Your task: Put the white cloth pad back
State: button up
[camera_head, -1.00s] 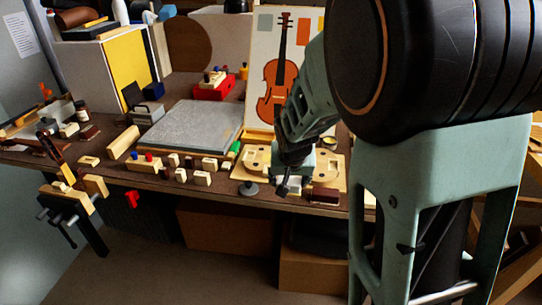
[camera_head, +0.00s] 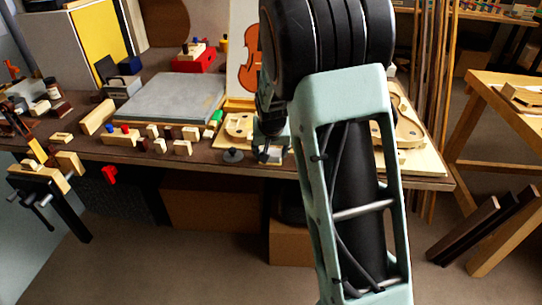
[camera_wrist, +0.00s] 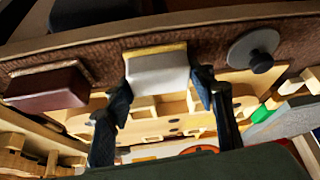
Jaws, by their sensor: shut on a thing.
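The white cloth pad (camera_wrist: 158,74) is a pale block with a yellowish strip along one edge. In the wrist view it sits between the two dark fingers of my gripper (camera_wrist: 164,86), which are shut on its sides. In the head view my gripper (camera_head: 267,151) is low over the front of the workbench, between the round dark knob (camera_head: 233,155) and my arm. The pad shows there only as a small pale patch. I cannot tell whether it touches the bench.
A dark red block (camera_wrist: 47,87) lies beside the pad in the wrist view. A pale wooden tray with cut-outs (camera_wrist: 160,126) lies behind it. A grey slab (camera_head: 165,98), small wooden blocks and a green piece (camera_head: 216,117) are to the left. A wooden trestle (camera_head: 490,125) stands right.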

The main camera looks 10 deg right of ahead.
jog(key=shift+f, duration=0.15)
jog(key=o, duration=1.6)
jog(key=shift+r, duration=0.45)
jog(key=p+v, duration=0.2)
jog(key=v, duration=0.9)
jog(key=shift+s+r, duration=0.2)
jog(key=shift+s, duration=0.05)
